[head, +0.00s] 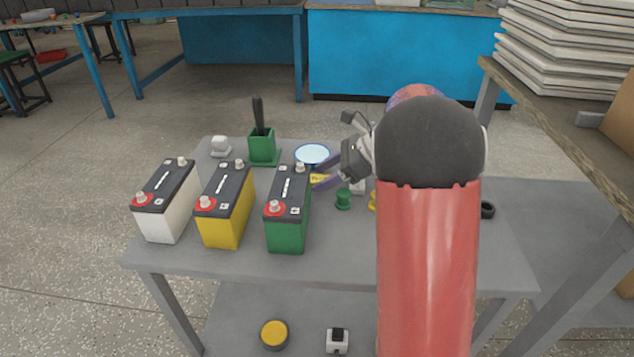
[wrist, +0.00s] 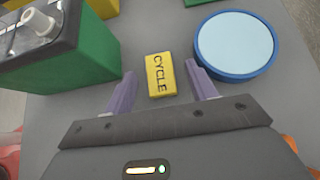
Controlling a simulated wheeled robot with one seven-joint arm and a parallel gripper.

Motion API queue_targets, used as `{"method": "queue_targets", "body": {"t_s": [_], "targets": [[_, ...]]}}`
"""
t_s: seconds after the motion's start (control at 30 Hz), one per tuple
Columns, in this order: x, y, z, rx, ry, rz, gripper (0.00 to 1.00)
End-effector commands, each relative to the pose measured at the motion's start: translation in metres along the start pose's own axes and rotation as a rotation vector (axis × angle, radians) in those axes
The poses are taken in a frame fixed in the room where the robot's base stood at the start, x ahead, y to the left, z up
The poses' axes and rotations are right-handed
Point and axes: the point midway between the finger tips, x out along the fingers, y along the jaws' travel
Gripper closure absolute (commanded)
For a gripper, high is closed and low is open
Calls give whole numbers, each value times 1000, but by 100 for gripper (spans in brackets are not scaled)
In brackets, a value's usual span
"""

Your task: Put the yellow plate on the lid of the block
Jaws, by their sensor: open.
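The yellow plate (wrist: 161,75), marked CYCLE, lies on the grey table between my gripper's two purple fingers in the wrist view, touching neither visibly. In the head view a bit of the yellow plate (head: 319,178) shows between the fingers. My gripper (head: 322,174) is open and empty, just right of the green battery block (head: 288,232). That block has a dark lid with terminals. A yellow block (head: 222,226) and a white block (head: 163,220) with similar dark lids stand to its left. The pictures do not tell which block is meant.
A blue-rimmed round dish (wrist: 235,45) lies right of the plate. A green holder (head: 262,147) with a black handle stands behind the blocks. A green spool (head: 343,199) and a black ring (head: 487,210) are to the right. The table front is clear.

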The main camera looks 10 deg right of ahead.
Motion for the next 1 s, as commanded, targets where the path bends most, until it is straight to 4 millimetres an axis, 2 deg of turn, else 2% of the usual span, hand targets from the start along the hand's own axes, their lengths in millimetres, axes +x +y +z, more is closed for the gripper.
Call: {"method": "queue_targets", "body": {"t_s": [0.27, 0.6, 0.67, 1.0], "targets": [[3, 0, 0, 0, 0, -1, 45], [2, 0, 0, 0, 0, -1, 89], [2, 0, 0, 0, 0, -1, 95], [-2, 0, 6, -1, 0, -1, 95]]}}
